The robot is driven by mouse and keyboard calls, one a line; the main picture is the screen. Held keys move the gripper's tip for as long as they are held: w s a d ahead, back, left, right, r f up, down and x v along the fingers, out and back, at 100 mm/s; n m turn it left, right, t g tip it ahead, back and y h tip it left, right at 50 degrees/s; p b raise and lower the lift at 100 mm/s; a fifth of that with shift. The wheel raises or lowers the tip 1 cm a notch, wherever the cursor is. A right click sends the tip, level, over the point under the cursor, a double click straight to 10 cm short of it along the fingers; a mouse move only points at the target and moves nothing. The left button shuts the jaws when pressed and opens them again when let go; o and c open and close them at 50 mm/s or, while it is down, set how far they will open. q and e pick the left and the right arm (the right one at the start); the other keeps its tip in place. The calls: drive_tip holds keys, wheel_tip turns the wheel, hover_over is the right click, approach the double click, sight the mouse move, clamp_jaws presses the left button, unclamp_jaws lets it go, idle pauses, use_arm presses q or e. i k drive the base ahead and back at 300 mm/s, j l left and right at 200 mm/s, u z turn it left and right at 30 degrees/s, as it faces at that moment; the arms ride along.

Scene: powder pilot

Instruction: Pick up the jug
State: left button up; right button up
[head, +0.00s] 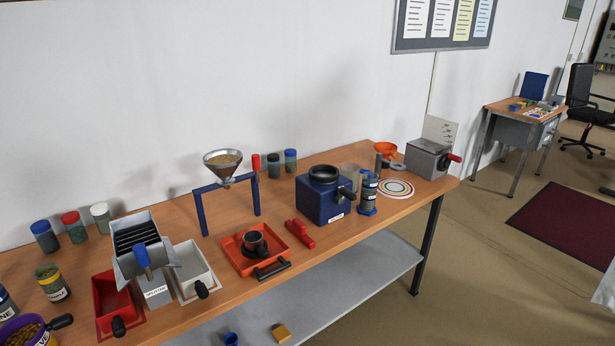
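No vessel in the head view is plainly marked as the jug, and I cannot tell which one it is. A pale, see-through vessel (350,174) stands behind the blue box, partly hidden. A small dark cup (254,243) sits in the red-orange tray (233,259) near the front of the bench. A dark container with blue top and base (368,192) stands upright just right of the blue box. Neither my left nor my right gripper is in view.
The wooden bench (330,255) holds a blue box (323,198), a funnel (222,166) on a blue stand, a grey splitter (140,250) with red and white bins, and several jars along the wall. A grey machine (428,160) stands at the right end. A lower shelf (350,270) runs beneath.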

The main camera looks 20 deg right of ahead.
sight(355, 179)
drive_tip(key=i+l+u, duration=0.3)
drive_tip(key=l, duration=0.35)
drive_tip(key=l+u, duration=0.35)
drive_tip(key=l, duration=0.25)
drive_tip(key=l+u, duration=0.3)
drive_tip(key=l, duration=0.4)
drive_tip(key=i+l, duration=0.05)
